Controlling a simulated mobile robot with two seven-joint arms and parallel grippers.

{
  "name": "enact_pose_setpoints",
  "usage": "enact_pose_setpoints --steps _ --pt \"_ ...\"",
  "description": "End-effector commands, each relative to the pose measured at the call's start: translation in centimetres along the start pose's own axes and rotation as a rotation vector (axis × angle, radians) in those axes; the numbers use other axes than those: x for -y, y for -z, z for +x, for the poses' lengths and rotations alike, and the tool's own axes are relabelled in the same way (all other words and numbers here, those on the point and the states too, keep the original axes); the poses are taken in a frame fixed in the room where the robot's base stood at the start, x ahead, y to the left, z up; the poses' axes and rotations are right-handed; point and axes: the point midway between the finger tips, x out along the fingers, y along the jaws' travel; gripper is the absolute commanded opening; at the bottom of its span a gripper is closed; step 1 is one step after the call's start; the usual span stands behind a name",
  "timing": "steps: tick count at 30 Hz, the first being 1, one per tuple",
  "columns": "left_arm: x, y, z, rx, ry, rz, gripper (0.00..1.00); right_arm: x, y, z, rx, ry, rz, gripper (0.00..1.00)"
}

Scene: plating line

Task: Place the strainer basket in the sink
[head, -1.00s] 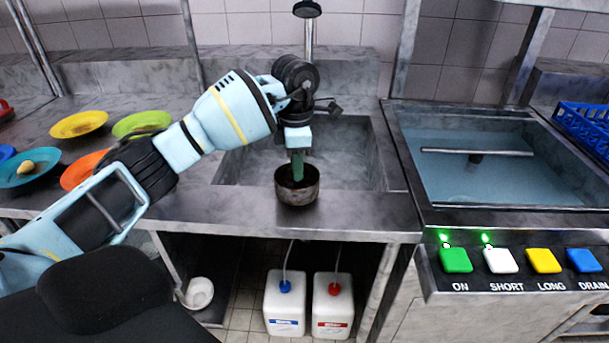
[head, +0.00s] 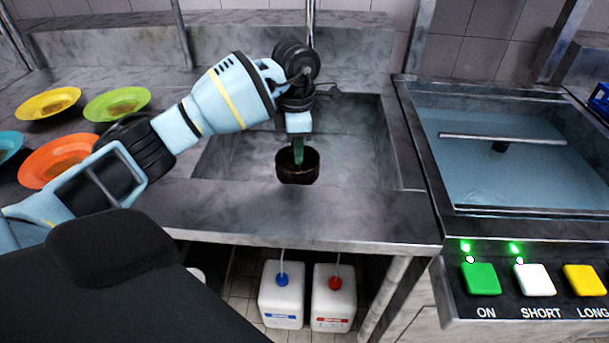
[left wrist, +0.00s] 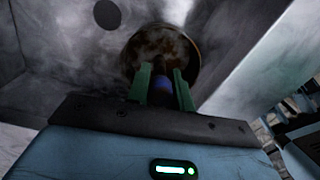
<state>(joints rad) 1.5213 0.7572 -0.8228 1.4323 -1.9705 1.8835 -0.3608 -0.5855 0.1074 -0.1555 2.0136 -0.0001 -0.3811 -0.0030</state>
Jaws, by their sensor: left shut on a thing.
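The strainer basket (head: 297,172) is a dark, brownish round bowl. My left gripper (head: 298,150), with green fingers, is shut on it. In the left wrist view the fingers (left wrist: 161,88) close on a small bluish part in front of the basket's stained round body (left wrist: 160,45). The sink (head: 350,150) is a grey metal basin in the counter. The basket hangs over the front part of the sink; its height above the floor is hard to tell. A dark round hole (left wrist: 107,14) shows in the sink floor in the left wrist view. My right gripper is out of view.
Yellow (head: 35,108), green (head: 105,108) and orange (head: 40,170) plates lie on the counter at left. A water-filled tank (head: 520,175) with lit buttons stands at right. A tap pipe (head: 310,25) rises behind the sink. Two white canisters (head: 283,300) stand below.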

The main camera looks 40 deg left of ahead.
Motion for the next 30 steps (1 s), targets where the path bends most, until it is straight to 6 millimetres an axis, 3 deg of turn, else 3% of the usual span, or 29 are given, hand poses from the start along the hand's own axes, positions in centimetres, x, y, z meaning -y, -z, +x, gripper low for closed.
enact_pose_setpoints --steps 6,16,26,30 --pt "-0.1 0.0 0.3 0.002 -0.002 -0.001 0.0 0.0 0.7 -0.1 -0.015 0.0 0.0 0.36" --pt "-0.1 0.0 5.4 0.001 0.0 0.0 0.0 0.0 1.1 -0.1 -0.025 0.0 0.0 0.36" --pt "-0.2 0.0 6.6 0.001 -0.001 -0.001 0.0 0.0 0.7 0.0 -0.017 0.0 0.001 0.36" --pt "-0.2 0.0 8.1 0.0 0.0 0.0 0.0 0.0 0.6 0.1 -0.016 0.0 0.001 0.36"
